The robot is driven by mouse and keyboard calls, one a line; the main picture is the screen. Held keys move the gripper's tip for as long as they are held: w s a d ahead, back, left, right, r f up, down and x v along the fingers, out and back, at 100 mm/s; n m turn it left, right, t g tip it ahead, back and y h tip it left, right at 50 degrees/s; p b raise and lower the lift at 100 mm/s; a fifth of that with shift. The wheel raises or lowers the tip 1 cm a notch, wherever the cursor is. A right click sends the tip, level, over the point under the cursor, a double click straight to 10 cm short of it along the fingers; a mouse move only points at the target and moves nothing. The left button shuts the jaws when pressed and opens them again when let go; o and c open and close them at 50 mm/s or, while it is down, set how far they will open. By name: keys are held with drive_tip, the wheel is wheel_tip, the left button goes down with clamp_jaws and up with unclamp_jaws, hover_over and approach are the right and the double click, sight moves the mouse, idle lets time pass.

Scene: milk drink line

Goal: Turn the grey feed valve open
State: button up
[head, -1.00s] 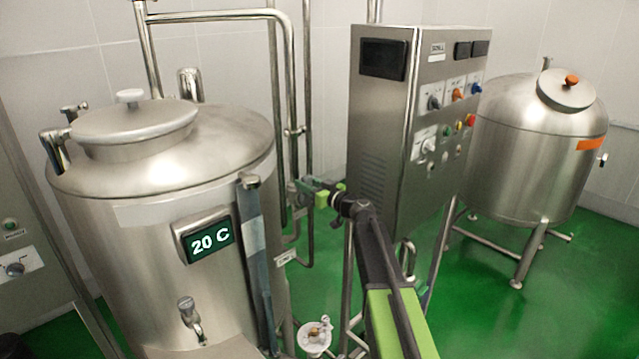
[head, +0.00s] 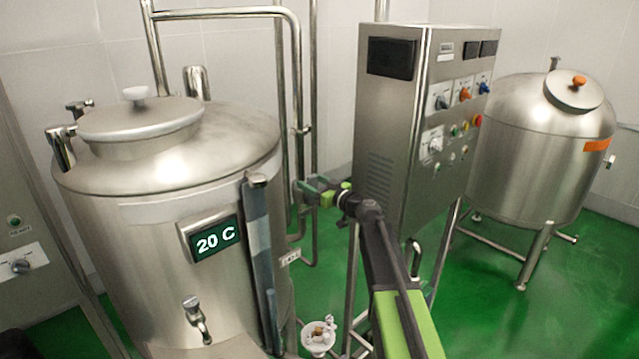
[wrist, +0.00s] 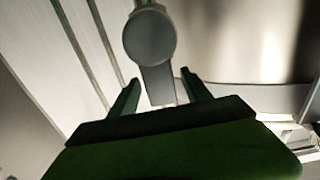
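The grey feed valve (wrist: 149,38) shows close up in the wrist view, with a round hub at the top and a flat lever (wrist: 158,82) pointing down. My gripper (wrist: 160,77) is open. Its two green fingers stand on either side of the lever's lower end, with a visible gap on each side. In the head view my gripper (head: 314,191) is beside the pipes, between the large tank (head: 150,250) and the control cabinet (head: 385,140). The valve is too small and covered to make out clearly there.
The large tank has a display reading 20 C (head: 215,241) and a small tap (head: 196,318). Upright pipes (head: 282,100) run behind my gripper. A second tank (head: 540,150) stands at the right. Green floor (head: 490,290) is open at the lower right.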

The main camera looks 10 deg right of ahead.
drive_tip(key=v, duration=1.7)
drive_tip(key=shift+s, duration=0.2)
